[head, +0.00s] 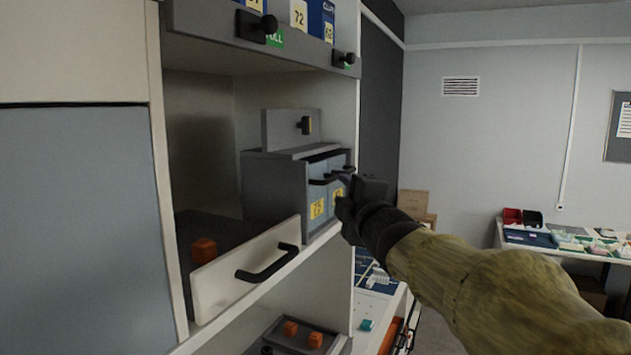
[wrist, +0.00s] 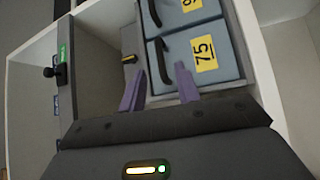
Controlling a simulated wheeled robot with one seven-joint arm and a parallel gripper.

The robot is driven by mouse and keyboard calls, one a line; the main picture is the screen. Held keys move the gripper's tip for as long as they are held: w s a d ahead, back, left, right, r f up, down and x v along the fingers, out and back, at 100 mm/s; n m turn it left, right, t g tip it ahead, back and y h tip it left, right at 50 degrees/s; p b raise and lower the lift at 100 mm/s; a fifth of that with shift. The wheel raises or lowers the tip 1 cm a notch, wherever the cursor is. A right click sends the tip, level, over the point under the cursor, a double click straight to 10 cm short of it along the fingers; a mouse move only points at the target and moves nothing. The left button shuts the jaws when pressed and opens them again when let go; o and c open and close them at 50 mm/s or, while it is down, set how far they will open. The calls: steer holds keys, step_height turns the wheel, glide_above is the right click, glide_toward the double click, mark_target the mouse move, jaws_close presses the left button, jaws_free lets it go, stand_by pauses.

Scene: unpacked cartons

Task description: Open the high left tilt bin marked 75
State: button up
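The tilt bin marked 75 (wrist: 222,72) has a blue-grey front, a yellow label and a black bar handle (wrist: 160,62). In the head view its front (head: 316,190) is the left of two side by side in a grey case, and it looks shut. My gripper (wrist: 160,88) is open, its two purple fingers apart. In the wrist view the handle's near end appears between the fingertips; I cannot tell whether they touch it. In the head view my gripper (head: 346,205) is at the case's right front, and its fingers are hard to make out.
The neighbouring bin (wrist: 188,12) has its own handle. A grey upper panel with black knobs (head: 256,26) overhangs the case. A white panel with a black handle (head: 212,272) stands at the lower left, by an orange block (head: 204,250). A bench (head: 575,245) is far right.

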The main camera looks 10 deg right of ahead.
steer(key=w+p, duration=0.1)
steer(key=w, duration=0.5)
steer(key=shift+a+r, duration=0.35)
steer(key=shift+a, duration=0.1)
steer(key=shift+c, duration=0.4)
jaws_close()
